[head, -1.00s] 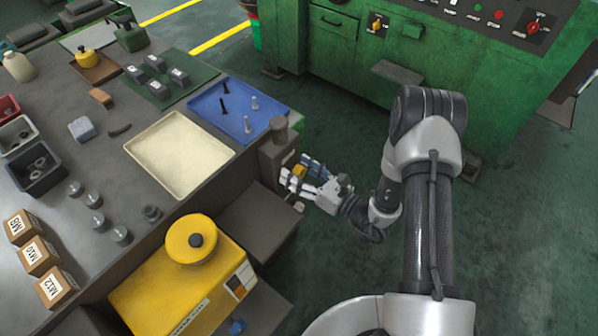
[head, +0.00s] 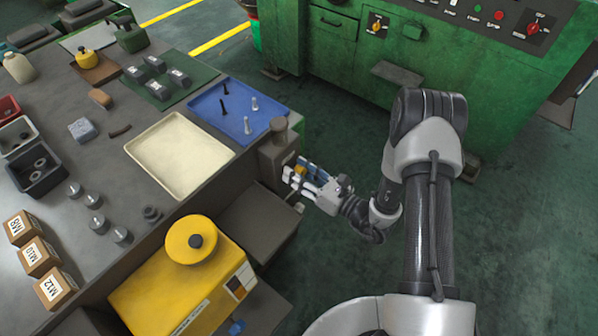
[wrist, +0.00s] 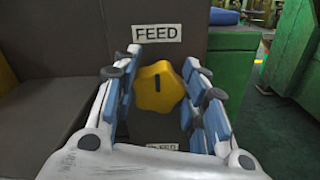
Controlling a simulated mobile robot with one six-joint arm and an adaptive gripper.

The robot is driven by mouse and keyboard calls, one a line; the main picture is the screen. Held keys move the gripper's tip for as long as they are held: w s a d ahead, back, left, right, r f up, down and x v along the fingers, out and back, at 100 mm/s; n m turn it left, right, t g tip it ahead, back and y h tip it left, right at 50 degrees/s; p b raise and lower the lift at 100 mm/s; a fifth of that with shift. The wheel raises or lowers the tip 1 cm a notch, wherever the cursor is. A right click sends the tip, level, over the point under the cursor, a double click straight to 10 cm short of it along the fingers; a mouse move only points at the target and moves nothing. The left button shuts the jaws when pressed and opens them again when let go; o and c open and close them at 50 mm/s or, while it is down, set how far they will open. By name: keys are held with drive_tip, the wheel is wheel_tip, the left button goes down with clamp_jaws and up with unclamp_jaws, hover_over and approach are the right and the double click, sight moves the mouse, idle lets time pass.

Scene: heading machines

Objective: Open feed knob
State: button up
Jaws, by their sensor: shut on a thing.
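The feed knob (wrist: 158,87) is a yellow lobed knob with a dark mark on its face, under a white FEED label (wrist: 158,33) in the wrist view. In the head view the yellow knob (head: 300,170) shows small on the side of a grey-brown housing (head: 277,155) at the bench's right edge. My gripper (wrist: 160,90) has its blue-padded fingers on both sides of the knob and is shut on it. A second label below the knob is partly hidden by my gripper. The dark mark stands about upright.
A blue tray (head: 205,117) with several bolts and a cream tray (head: 160,172) lie on the bench beside the housing. A yellow machine (head: 165,300) stands at the front. A green machine (head: 330,65) is behind, with open floor between.

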drive_tip(key=m+p, duration=0.1)
drive_tip(key=m, duration=0.3)
drive_tip(key=shift+m+p, duration=0.35)
drive_tip(key=shift+m, duration=0.05)
drive_tip(key=m+p, duration=0.1)
drive_tip(key=m, duration=0.3)
drive_tip(key=shift+w+d+f+m, duration=0.1)
drive_tip(key=shift+m, duration=0.2)
drive_tip(key=m+p, duration=0.1)
drive_tip(key=m, duration=0.3)
drive_tip(key=shift+f+m, duration=0.15)
drive_tip(key=shift+m, duration=0.15)
drive_tip(key=shift+f+m, duration=0.1)
drive_tip(key=shift+m, duration=1.8)
drive_tip(key=o, duration=1.1)
